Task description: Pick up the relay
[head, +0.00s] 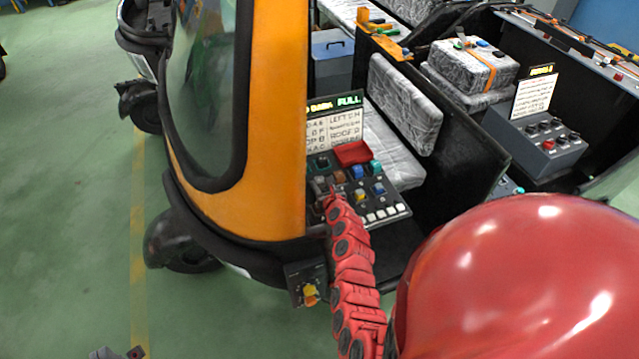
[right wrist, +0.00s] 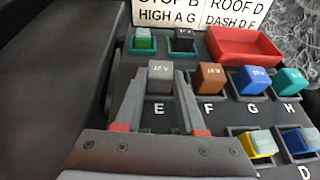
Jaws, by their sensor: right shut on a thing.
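A panel of small coloured relays (head: 392,211) sits inside the orange rickshaw. In the right wrist view, a grey relay (right wrist: 160,71) stands upright above the letter E. My right gripper (right wrist: 163,84) has a finger on each side of it and is shut on it. I cannot tell whether its base is still in the socket. In the head view the right gripper (head: 331,190) is small over the panel's left part. Brown (right wrist: 210,78), blue (right wrist: 252,80) and teal (right wrist: 291,80) relays stand at F, G and H. My left gripper (head: 120,353) barely shows at the bottom edge, mostly cut off.
A lettered sign (head: 334,125) stands behind the panel. The rickshaw's orange pillar (head: 277,120) is close on the left. Green floor (head: 70,200) is free at left.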

